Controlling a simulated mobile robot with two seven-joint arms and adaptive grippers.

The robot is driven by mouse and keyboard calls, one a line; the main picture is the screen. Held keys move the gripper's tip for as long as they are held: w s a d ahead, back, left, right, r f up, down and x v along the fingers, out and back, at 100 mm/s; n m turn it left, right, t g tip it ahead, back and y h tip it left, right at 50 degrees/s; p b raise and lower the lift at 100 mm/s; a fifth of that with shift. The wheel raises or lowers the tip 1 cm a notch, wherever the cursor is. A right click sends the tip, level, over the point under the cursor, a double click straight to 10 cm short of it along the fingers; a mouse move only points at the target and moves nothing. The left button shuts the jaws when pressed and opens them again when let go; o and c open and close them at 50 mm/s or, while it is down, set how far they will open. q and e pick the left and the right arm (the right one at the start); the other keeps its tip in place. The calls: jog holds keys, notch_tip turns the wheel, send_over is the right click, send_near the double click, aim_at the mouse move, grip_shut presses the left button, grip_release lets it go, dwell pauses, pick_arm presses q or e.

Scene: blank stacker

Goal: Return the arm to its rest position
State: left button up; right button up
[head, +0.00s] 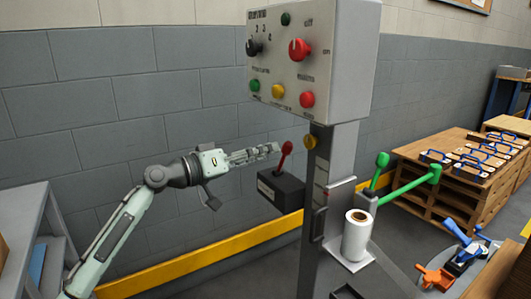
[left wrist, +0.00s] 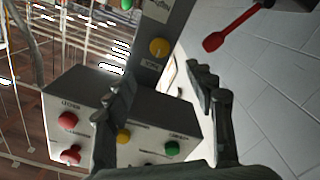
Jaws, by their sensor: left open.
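My left arm (head: 118,232) reaches in from the lower left in the head view. Its left gripper (head: 268,151) is at the height of the red lever (head: 286,150), with its fingertips close to the lever in the picture; I cannot tell whether they touch. In the left wrist view the left gripper (left wrist: 160,84) has its two fingers spread apart with nothing between them. There a red lever (left wrist: 230,30) lies off to the upper right, clear of the fingers. My right gripper is not in view.
The control box (head: 318,50) with knobs and coloured buttons stands above the gripper on a grey post (head: 322,230). The black lever box (head: 280,189) is below it. A green handle (head: 412,182) and white roll (head: 357,235) are to the right. A grey bench (head: 28,195) stands left.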

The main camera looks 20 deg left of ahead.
pick_arm(q)
jog(key=s+d+f+g+y, duration=0.1)
jog(key=s+f+g+y, duration=0.35)
jog(key=f, duration=1.05)
jog(key=s+d+f+g+y, duration=0.15)
jog(key=s+f, duration=0.55)
jog(key=f, duration=0.9)
jog(key=s+a+f+g+y, duration=0.2)
jog(key=s+f, duration=0.5)
jog(key=s, duration=0.4)
jog(key=s+a+f+m+g+y, duration=0.1)
jog(key=s+a+f+g+y, duration=0.2)
jog(key=s+f, duration=0.5)
jog(key=s+a+y, duration=0.1)
jog(key=s, duration=0.3)
jog(key=shift+a+f, duration=0.2)
jog(key=shift+f, duration=0.05)
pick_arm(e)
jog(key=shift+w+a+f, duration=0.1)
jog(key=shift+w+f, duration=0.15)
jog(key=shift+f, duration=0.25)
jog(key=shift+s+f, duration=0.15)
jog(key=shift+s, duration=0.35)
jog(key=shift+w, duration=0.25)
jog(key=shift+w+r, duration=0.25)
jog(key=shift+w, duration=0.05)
